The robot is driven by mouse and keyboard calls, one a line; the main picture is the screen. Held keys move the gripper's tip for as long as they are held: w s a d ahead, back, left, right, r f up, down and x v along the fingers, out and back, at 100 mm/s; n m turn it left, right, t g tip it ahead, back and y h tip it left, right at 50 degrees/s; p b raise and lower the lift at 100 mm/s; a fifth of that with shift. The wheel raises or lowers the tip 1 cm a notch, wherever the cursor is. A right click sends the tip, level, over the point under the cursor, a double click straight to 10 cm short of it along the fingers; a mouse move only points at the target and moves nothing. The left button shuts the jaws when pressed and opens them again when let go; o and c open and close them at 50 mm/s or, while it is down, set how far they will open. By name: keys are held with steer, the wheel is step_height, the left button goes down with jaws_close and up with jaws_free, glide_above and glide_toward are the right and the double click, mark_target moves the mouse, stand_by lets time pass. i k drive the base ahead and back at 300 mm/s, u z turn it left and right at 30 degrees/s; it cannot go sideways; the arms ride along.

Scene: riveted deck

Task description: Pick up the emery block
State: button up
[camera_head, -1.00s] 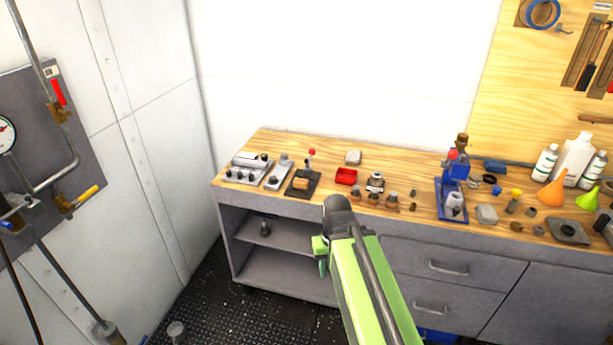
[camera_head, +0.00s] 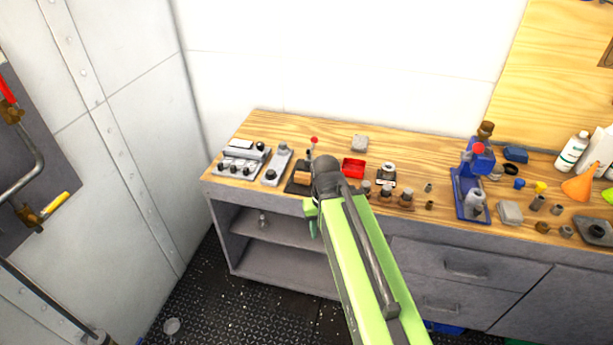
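No block is clearly marked as the emery block. A pale grey block (camera_head: 360,143) lies near the back of the wooden bench top, and a similar grey block (camera_head: 509,212) lies to the right, beside the blue press. A blue block (camera_head: 515,154) lies behind that one. I cannot tell which of these is the emery block. My green arm reaches up to the bench's front edge. My gripper (camera_head: 312,216) shows only as a small green part below the dark joint; its fingers are mostly hidden. It appears apart from all three blocks.
A red tray (camera_head: 353,168) and a black plate with a lever stand by my arm's end. Grey control boxes (camera_head: 240,161) are at the left. A blue press (camera_head: 472,185) stands right of centre. Bottles and an orange funnel (camera_head: 579,185) are at far right. Bare wood lies along the back.

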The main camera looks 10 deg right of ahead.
mark_target(301, 178)
steer(key=u, duration=1)
steer(key=i, duration=0.75)
steer(key=u, duration=0.55)
